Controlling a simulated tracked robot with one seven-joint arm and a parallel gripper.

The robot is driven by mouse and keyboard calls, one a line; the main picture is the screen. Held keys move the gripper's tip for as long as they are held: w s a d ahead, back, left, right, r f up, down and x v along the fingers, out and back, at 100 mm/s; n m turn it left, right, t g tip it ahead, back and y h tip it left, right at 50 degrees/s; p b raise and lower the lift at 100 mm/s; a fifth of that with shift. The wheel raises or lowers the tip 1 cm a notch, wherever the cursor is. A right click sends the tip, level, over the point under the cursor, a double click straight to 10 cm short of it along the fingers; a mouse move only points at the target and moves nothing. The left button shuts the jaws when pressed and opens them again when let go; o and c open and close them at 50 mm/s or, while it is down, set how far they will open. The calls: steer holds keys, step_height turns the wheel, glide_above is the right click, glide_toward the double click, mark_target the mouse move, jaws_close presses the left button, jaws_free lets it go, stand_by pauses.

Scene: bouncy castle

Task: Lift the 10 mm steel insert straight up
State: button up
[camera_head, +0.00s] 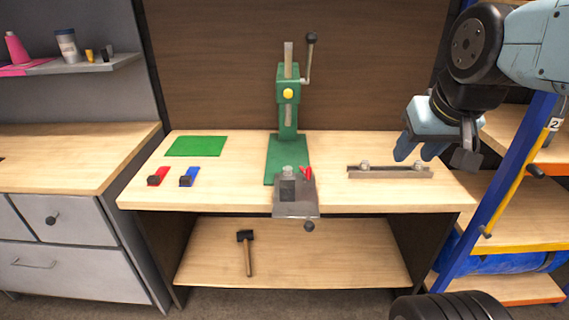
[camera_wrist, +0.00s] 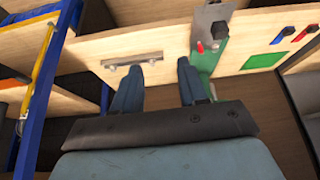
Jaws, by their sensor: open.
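Two small steel pieces, the left one (camera_head: 364,165) and the right one (camera_head: 418,166), sit on a long grey rail (camera_head: 390,173) at the right of the bench. I cannot tell whether either is the 10 mm insert, as no size is readable. The rail (camera_wrist: 132,63) also shows in the wrist view, left of and beyond the fingertips. My gripper (camera_head: 416,150) is above and close to the rail's right end in the head view. Its two blue fingers (camera_wrist: 158,66) are apart, with nothing held between them.
A green lever press (camera_head: 288,115) stands mid-bench, with a grey plate (camera_head: 296,209) and red clamp (camera_head: 306,173) at its front. A green mat (camera_head: 195,146), red block (camera_head: 158,176) and blue block (camera_head: 188,177) lie left. A blue-framed shelf (camera_head: 500,165) stands right.

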steer(key=shift+w+d, duration=0.1)
steer(key=shift+w, duration=0.1)
